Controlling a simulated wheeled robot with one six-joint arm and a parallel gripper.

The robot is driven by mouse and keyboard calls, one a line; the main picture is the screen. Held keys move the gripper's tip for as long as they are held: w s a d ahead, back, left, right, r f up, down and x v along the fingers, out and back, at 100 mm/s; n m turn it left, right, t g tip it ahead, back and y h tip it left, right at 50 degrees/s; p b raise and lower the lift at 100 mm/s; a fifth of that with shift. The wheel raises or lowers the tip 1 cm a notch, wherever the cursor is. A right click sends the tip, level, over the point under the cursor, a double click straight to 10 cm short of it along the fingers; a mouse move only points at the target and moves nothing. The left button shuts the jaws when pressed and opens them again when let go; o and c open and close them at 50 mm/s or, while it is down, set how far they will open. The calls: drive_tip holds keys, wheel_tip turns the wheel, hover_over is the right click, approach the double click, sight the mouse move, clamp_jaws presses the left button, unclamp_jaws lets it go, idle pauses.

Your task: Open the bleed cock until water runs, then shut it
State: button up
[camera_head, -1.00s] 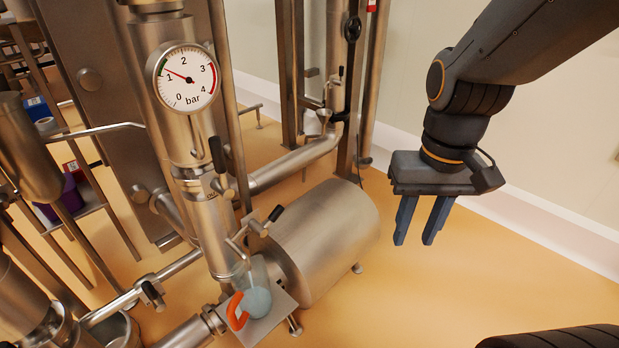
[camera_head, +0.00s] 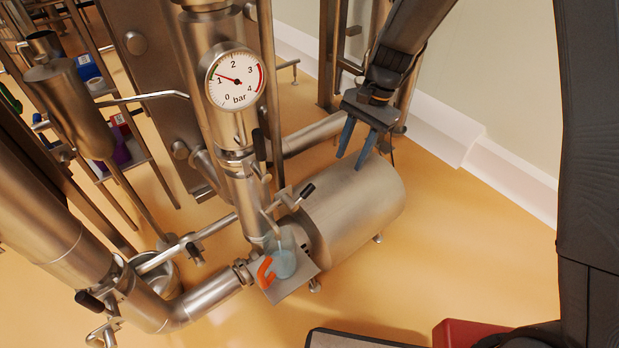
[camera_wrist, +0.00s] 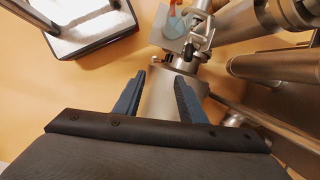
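A small bleed cock with a black lever (camera_head: 305,192) sits on the pipework just above the jug; its lever points up and right. Its thin spout leads down into a clear jug (camera_head: 284,264) with an orange handle; I cannot tell whether water runs. The jug also shows at the top of the wrist view (camera_wrist: 174,28), with the black lever (camera_wrist: 188,52) below it. My gripper (camera_head: 351,160) is open and empty, above the back of the steel motor cylinder (camera_head: 362,212), right of and apart from the cock. Its parted fingers show in the wrist view (camera_wrist: 160,78).
A pressure gauge (camera_head: 235,80) reads about 1 bar. Another black-handled valve (camera_head: 260,146) is on the column below it. The jug stands on a small metal plate (camera_head: 295,286). A tray (camera_wrist: 80,50) lies at the wrist view's top left. Floor right of the motor is clear.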

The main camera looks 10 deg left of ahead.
drive_tip(key=m+g+p, duration=0.1)
drive_tip(key=m+p, duration=0.1)
drive_tip(key=p, duration=0.1)
approach(310, 185)
wheel_tip(310, 185, down, 2)
drive_tip(key=x, duration=0.5)
drive_tip(key=p+x, duration=0.1)
drive_tip(key=x, duration=0.2)
drive_tip(key=shift+s+a, duration=0.15)
drive_tip(key=shift+s, duration=0.2)
drive_tip(key=shift+y, duration=0.3)
drive_tip(key=shift+c, duration=0.3)
clamp_jaws()
